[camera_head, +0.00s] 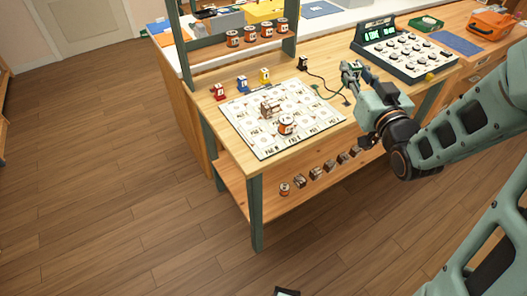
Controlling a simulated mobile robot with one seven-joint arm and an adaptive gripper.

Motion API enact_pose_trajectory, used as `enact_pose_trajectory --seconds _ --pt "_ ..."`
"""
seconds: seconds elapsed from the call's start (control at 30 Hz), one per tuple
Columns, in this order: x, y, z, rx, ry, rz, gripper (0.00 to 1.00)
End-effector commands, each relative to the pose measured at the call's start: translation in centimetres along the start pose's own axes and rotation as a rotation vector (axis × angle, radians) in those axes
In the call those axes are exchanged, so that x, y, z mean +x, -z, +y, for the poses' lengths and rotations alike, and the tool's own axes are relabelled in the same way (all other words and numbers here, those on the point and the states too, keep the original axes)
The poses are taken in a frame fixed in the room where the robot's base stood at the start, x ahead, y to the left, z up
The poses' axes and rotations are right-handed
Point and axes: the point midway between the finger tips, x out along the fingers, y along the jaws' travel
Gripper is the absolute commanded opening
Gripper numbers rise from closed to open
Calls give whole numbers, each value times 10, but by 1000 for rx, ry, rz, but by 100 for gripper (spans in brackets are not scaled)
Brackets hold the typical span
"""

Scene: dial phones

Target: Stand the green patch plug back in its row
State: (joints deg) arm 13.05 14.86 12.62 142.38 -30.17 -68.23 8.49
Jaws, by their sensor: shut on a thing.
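My gripper (350,72) is over the right part of the table, to the right of the row of plugs, and its fingers are closed. The green patch plug is mostly hidden between the fingers and hard to tell from them by colour. The row along the table has a red plug (219,92), a blue plug (242,83), a yellow plug (264,76) and a dark plug (303,63). A wider space lies between the yellow and dark plugs. A short green cord (315,88) lies on the table below the gripper's left.
A white printed board (258,147) with small blocks and a round can (287,125) lies in front of the row. A dark cord (330,88) runs from the dark plug. A dial console (405,50) stands to the right. Shelf posts rise at the back left.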

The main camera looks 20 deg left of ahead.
Motion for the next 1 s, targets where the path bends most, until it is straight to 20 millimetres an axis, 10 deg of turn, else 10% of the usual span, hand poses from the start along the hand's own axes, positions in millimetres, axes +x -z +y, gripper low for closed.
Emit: enact_pose_trajectory --seconds 0.5,1.0 --pt "-30 -94 -100 0 364 0 0" --pt "-43 -111 -124 1 453 0 0"
